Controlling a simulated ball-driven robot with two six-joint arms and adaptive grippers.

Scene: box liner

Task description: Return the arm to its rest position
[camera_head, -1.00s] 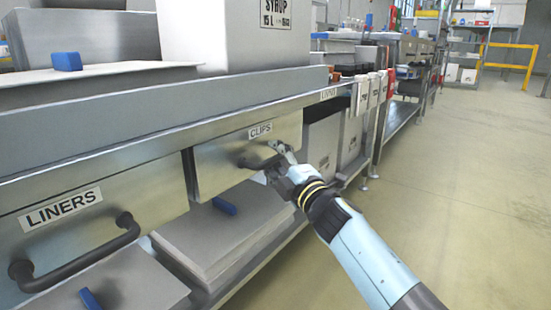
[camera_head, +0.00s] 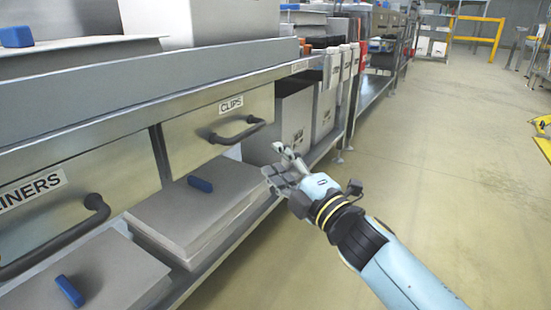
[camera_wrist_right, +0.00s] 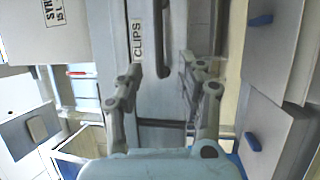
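My right gripper (camera_head: 275,162) is open and empty, in front of the shelving and to the lower right of the CLIPS drawer (camera_head: 190,140). It is apart from the dark drawer handle (camera_head: 238,132). In the right wrist view my gripper (camera_wrist_right: 162,70) has its fingers spread, with the CLIPS drawer (camera_wrist_right: 147,85) and its handle (camera_wrist_right: 161,35) beyond, seen between them. The LINERS drawer (camera_head: 130,165) is to the left, with its own dark handle (camera_head: 60,240). My left gripper is not in view.
Below the drawers, grey lidded boxes (camera_head: 150,205) with blue grips stand on a lower shelf. A large pale box (camera_head: 190,22) stands on the bench. Grey bins (camera_head: 292,115) are under the bench farther right. The floor (camera_head: 450,150) to the right is open.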

